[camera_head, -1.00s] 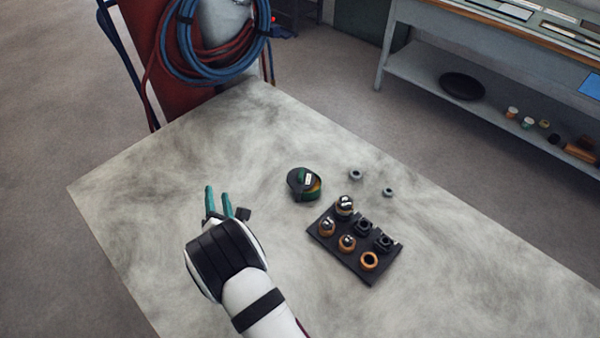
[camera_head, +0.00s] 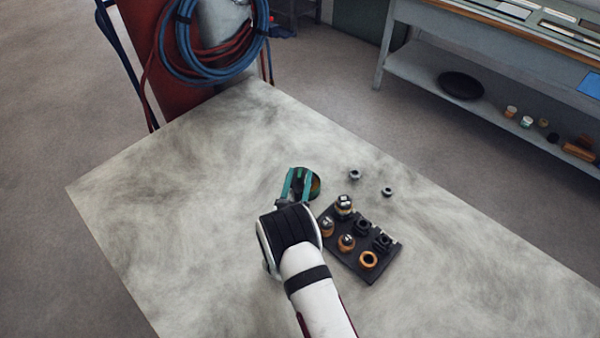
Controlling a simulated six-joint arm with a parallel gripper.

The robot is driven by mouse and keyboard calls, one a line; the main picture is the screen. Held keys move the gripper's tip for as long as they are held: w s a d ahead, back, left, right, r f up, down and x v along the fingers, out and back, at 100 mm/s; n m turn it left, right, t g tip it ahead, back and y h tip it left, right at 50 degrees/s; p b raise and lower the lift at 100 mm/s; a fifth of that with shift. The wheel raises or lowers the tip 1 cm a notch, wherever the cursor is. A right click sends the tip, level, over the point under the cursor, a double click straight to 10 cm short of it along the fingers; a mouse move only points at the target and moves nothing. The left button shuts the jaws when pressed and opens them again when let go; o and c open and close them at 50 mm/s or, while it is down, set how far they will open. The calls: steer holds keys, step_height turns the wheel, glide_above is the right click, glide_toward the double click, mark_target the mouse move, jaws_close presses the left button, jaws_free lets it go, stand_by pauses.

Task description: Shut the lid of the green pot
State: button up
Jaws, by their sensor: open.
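The green pot (camera_head: 315,185) stands near the middle of the table, partly hidden behind my gripper. It shows a dark and green rim with an amber patch at its right side. My gripper (camera_head: 297,171) is open, with its two teal fingers pointing toward the far side and overlapping the left part of the pot in the picture. I cannot tell whether the fingers touch the pot. The lid is mostly hidden by the fingers, and its angle cannot be made out.
A dark tray (camera_head: 343,259) with several orange and dark fittings lies just right of my gripper. Two small grey rings, one nearer (camera_head: 388,192) and one farther (camera_head: 354,175), lie right of the pot. The table's left side (camera_head: 170,210) is clear.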

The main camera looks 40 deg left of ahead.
steer(key=shift+x, duration=0.85)
jaws_close()
stand_by(0.8)
